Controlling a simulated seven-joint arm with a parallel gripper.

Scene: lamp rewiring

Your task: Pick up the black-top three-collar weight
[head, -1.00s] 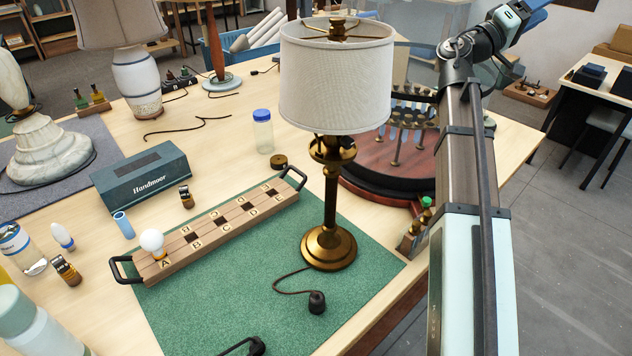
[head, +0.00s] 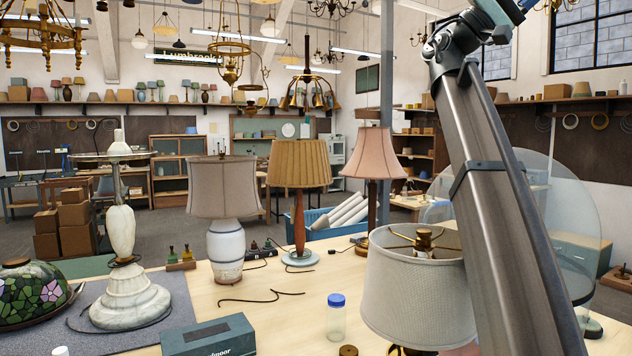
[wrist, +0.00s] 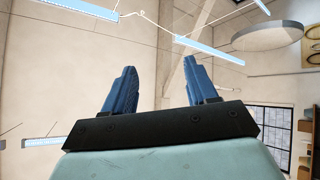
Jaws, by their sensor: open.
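I cannot make out a black-top three-collar weight in the current head or wrist view. My gripper (wrist: 159,66) is open in the wrist view. Its two blue fingers stand apart with nothing between them, pointing up toward the ceiling. In the head view, my arm rises on the right and its end is cut off at the top edge. Small pieces with green and dark tops stand in a wooden holder (head: 181,262) on the bench, too small to identify. A dark block (head: 262,250) with small fittings stands right of the white-and-blue lamp.
The bench (head: 265,310) holds a marble lamp base (head: 128,300), a dark box (head: 208,338), a blue-capped jar (head: 336,318) and several shaded lamps. The near white-shaded lamp (head: 400,290) stands beside my arm. A clear dome (head: 575,230) is partly behind my arm.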

